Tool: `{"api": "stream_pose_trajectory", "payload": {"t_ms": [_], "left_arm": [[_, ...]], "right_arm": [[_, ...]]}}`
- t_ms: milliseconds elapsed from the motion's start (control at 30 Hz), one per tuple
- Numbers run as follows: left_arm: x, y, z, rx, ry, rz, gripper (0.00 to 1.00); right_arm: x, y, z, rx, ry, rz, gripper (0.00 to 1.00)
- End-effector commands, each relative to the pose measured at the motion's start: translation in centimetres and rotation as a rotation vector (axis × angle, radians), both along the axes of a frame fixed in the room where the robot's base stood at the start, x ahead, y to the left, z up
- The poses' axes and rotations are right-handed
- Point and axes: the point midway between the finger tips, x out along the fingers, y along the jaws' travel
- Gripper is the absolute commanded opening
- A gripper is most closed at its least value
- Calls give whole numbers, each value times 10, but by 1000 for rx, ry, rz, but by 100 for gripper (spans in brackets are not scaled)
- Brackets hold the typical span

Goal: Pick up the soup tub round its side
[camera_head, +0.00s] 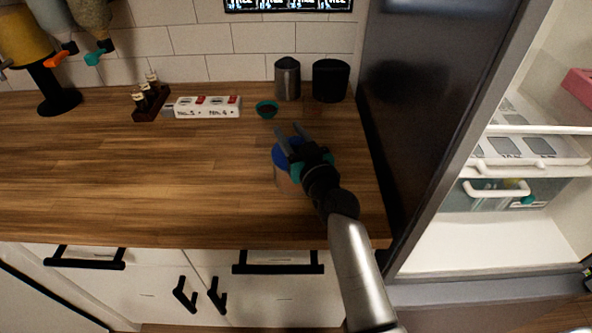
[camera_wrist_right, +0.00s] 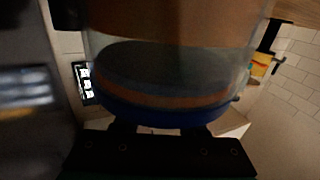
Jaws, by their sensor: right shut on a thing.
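The soup tub (camera_head: 284,178) is a clear tub with orange-brown contents and a blue lid, at the right part of the wooden counter. My right gripper (camera_head: 291,134) is over its lid side and shut on it, with its fingers and wrist hiding part of the tub. In the right wrist view the tub (camera_wrist_right: 170,75) fills the middle, its blue rim close to the dark gripper body (camera_wrist_right: 160,150). I cannot tell whether its base touches the counter. My left gripper is not in view.
A white labelled box (camera_head: 208,107) and a small bottle rack (camera_head: 150,101) are further left. A dark cabinet side (camera_head: 415,95) bounds the right. The counter's left front is clear.

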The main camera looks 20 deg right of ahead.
Motion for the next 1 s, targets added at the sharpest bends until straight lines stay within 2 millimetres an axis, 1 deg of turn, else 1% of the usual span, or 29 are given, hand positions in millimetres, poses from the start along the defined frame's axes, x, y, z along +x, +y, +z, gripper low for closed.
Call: {"api": "stream_pose_trajectory", "payload": {"t_ms": [33, 67, 100, 1000], "left_arm": [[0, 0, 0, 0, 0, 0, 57], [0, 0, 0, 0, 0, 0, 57], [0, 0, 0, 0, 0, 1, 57], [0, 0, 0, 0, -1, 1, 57]], "right_arm": [[0, 0, 0, 0, 0, 0, 4], [0, 0, 0, 0, 0, 0, 0], [0, 0, 0, 0, 0, 0, 0], [0, 0, 2, 0, -4, -1, 0]]}}
